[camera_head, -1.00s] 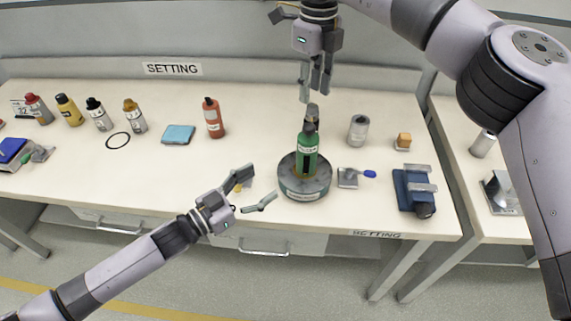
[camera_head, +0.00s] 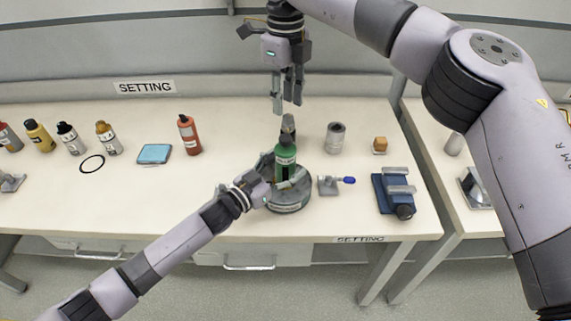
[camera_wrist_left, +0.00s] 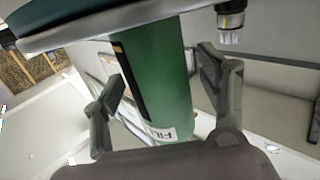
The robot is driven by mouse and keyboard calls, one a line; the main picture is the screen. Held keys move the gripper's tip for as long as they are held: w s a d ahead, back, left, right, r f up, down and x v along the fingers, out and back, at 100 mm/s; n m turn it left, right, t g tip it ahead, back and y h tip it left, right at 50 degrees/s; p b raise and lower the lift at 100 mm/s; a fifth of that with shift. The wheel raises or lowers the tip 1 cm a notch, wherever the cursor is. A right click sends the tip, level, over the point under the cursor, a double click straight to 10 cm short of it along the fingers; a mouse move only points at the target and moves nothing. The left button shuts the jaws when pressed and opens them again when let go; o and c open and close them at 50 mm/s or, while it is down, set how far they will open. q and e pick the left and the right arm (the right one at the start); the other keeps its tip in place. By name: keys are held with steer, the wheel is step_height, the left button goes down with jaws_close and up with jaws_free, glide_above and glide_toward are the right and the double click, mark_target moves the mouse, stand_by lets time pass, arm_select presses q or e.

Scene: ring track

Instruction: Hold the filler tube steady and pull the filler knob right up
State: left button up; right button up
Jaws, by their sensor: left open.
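The green filler tube (camera_head: 285,155) stands upright on a round grey base (camera_head: 290,207) near the bench's front edge. The dark filler knob (camera_head: 288,123) is at its top. My left gripper (camera_head: 275,173) is at the lower part of the tube. In the left wrist view its open fingers (camera_wrist_left: 160,103) stand on either side of the green tube (camera_wrist_left: 160,75), with visible gaps. My right gripper (camera_head: 286,98) hangs fingers-down just above the knob, apart from it and empty. Its finger gap is hard to judge from this angle.
A small grey block with a blue-tipped lever (camera_head: 330,186) sits right of the base, and a blue vise-like device (camera_head: 392,190) farther right. A grey cylinder (camera_head: 335,137) and a red bottle (camera_head: 189,135) stand behind. Free bench lies left of the base.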

mark_target(285, 136)
arm_select(q)
steer(key=c, duration=1.5)
arm_select(e)
steer(key=shift+o, duration=0.7)
steer(key=shift+f, duration=0.1)
steer(key=shift+o, duration=0.8)
steer(key=s+a+f+n+g+y, duration=0.2)
steer(key=s+a+f+y, duration=0.1)
steer(key=a+f+y, duration=0.2)
steer(key=shift+f+n+y, duration=0.4)
steer(key=shift+f+y, duration=0.05)
steer(key=shift+y, duration=0.25)
steer(key=d+t+y, duration=0.1)
steer(key=d+y, duration=0.1)
steer(key=w+d+t+y, duration=0.1)
steer(key=d+y, duration=0.1)
steer(key=y, duration=0.1)
steer(key=w+d+t+y, duration=0.1)
steer(key=d+y, duration=0.1)
steer(key=shift+d+r+y, duration=0.15)
steer(key=shift+d+y, duration=0.15)
steer(key=shift+y, duration=0.1)
steer(key=s+d+f+t+y, duration=0.2)
steer(key=s+d+f+t, duration=0.3)
steer(key=d+t, duration=0.3)
steer(key=shift+m+g, duration=0.4)
steer(key=x, duration=1.1)
steer(key=shift+w+d+f, duration=0.1)
steer(key=shift+w+f, duration=0.15)
steer(key=shift+w, duration=0.2)
